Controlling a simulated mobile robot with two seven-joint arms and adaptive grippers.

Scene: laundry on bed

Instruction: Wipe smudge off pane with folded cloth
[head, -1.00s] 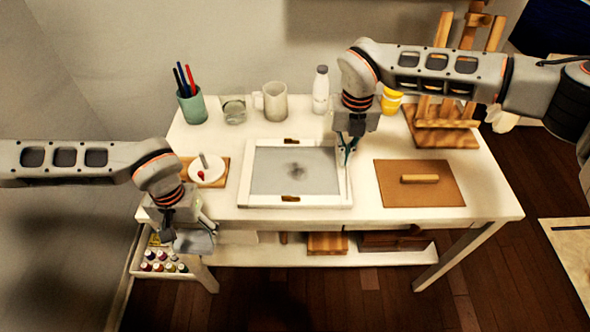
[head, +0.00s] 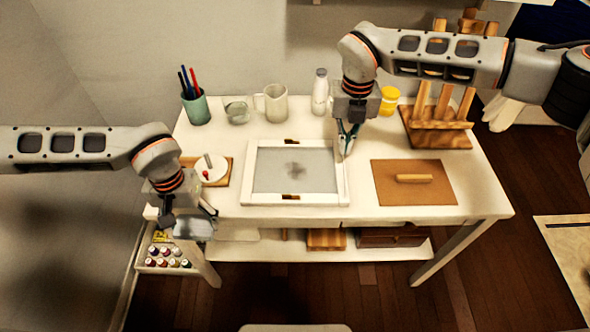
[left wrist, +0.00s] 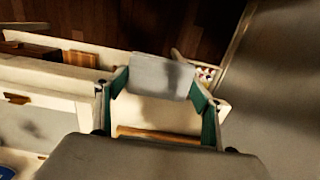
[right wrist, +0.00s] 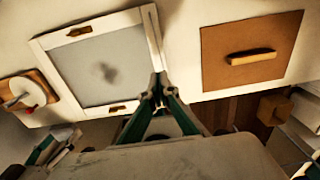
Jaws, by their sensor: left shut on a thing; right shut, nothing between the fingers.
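The framed pane (head: 268,170) lies flat on the white table, with a dark smudge (head: 295,169) near its middle. The smudge also shows in the right wrist view (right wrist: 109,72). My left gripper (head: 190,222) is shut on the folded grey cloth (head: 195,229), off the table's front left corner, to the left of the pane. The cloth spans between the fingers in the left wrist view (left wrist: 162,76). My right gripper (head: 346,152) is shut and empty at the right side of the pane's white frame (head: 341,185); whether it touches the frame I cannot tell.
A brown board with a wooden handle (head: 414,190) lies right of the pane. A pen cup (head: 196,109), glass, mug (head: 272,103), white bottle (head: 319,92) and yellow jar (head: 389,101) stand along the back. A round white dish (head: 211,169) sits at the left. An easel (head: 438,132) stands back right.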

